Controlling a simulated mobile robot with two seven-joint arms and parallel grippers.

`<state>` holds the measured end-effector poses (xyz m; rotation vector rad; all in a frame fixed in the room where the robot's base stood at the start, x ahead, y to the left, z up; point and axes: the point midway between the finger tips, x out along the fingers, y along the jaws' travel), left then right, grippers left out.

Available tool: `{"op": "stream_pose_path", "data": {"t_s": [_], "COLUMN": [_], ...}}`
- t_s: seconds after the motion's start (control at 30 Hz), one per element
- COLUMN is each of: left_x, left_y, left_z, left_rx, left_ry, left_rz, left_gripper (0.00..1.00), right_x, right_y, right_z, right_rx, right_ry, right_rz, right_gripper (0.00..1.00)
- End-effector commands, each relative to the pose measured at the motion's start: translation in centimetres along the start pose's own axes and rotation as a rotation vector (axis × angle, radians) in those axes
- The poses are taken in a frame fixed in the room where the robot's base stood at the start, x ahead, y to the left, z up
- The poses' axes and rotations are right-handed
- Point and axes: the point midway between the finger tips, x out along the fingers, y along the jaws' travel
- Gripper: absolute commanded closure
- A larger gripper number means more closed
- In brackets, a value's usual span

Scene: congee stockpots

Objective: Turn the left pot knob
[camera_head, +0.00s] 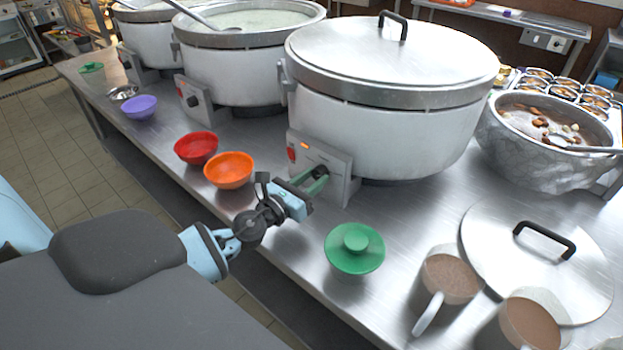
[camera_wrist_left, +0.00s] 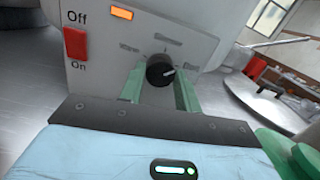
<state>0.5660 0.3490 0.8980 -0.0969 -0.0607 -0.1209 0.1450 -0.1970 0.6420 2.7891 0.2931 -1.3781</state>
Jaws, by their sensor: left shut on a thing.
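The large white pot (camera_head: 380,125) with a flat steel lid stands nearest on the steel counter. Its control box (camera_head: 340,160) faces me at its lower left. My left gripper (camera_head: 319,174) reaches to the front of this box. In the left wrist view its two green fingers stand on either side of the black round knob (camera_wrist_left: 160,70) and are shut on it. The knob's white mark points right and slightly up. A red Off/On switch (camera_wrist_left: 76,43) and an orange lit lamp (camera_wrist_left: 122,13) are left of the knob. The head view mostly hides the knob behind the fingers.
An orange bowl (camera_head: 228,170) and a red bowl (camera_head: 196,148) are left of the gripper.

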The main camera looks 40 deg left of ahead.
Motion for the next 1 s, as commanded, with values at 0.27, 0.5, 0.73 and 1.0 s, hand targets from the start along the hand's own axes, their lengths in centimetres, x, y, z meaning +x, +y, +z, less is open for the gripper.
{"op": "stream_pose_path", "data": {"t_s": [0.27, 0.5, 0.73, 1.0], "left_x": [0.01, 0.0, 0.0, -0.01], "left_y": [0.03, 0.02, 0.04, 0.05], "left_z": [0.11, 0.07, 0.05, 0.02], "left_rx": [0.202, 0.305, 0.344, 0.35], "left_ry": [0.01, 0.014, 0.016, 0.017], "left_rz": [-0.013, -0.02, -0.022, -0.022], "left_gripper": [0.9, 0.9, 0.9, 0.9], "right_x": [-0.24, -0.32, -0.34, -0.34], "right_y": [0.06, 0.1, 0.12, 0.18], "right_z": [-0.81, -1.03, -1.06, -1.06], "right_rx": [-0.001, -0.002, -0.003, -0.005], "right_ry": [0.014, 0.017, 0.017, 0.017], "right_rz": [0.002, 0.003, 0.003, 0.003], "right_gripper": [0.64, 0.64, 0.64, 0.64]}}
